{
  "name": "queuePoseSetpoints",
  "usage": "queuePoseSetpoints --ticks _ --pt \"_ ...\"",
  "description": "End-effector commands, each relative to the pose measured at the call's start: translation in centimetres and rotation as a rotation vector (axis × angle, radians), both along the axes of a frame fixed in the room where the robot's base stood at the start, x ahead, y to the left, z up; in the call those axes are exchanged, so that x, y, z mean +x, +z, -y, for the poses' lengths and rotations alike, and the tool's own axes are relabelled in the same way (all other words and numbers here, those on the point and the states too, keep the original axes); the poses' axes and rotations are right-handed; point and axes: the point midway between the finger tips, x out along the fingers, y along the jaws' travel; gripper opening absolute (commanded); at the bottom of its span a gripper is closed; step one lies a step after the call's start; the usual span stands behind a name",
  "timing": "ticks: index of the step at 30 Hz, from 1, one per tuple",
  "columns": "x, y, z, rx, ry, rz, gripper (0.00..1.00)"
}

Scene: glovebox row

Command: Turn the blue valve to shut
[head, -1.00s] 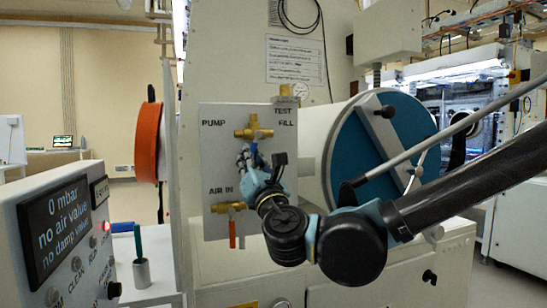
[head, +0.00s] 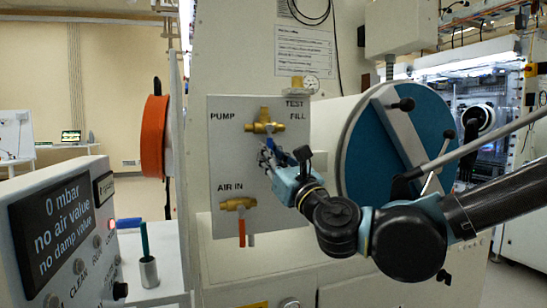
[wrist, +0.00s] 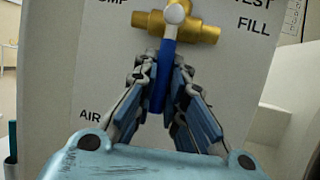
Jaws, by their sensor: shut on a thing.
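The blue valve is a brass tee fitting (head: 265,122) with a blue lever, on the grey panel (head: 222,165) between the labels PUMP, TEST and FILL. In the wrist view the brass body (wrist: 205,31) is at the top, and the blue lever (wrist: 162,82) hangs down from a pale round hub, nearly vertical with a slight tilt. My gripper (wrist: 163,68) is shut on the lever, one finger on each side. In the head view my gripper (head: 267,153) reaches the panel from the lower right and hides most of the lever.
A brass AIR IN valve (head: 238,204) with a red handle (head: 241,232) hanging down is below. A round blue door (head: 405,150) with a bar stands right of the panel, close to my arm.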

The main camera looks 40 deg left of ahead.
Motion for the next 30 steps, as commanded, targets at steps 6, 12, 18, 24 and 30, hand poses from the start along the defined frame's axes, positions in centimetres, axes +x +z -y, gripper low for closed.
queuePoseSetpoints --ticks 6,12,18,24,30 --pt "0.2 -0.1 0.1 0.002 -0.003 -0.004 0.00" --pt "0.2 -0.1 0.1 0.002 -0.003 -0.004 0.32" --pt "0.1 0.0 0.0 0.002 -0.003 -0.003 0.32" --pt "-0.2 -0.4 0.9 0.002 -0.002 -0.003 0.32" --pt "-1.2 -1.6 3.8 0.002 0.000 -0.003 0.32"
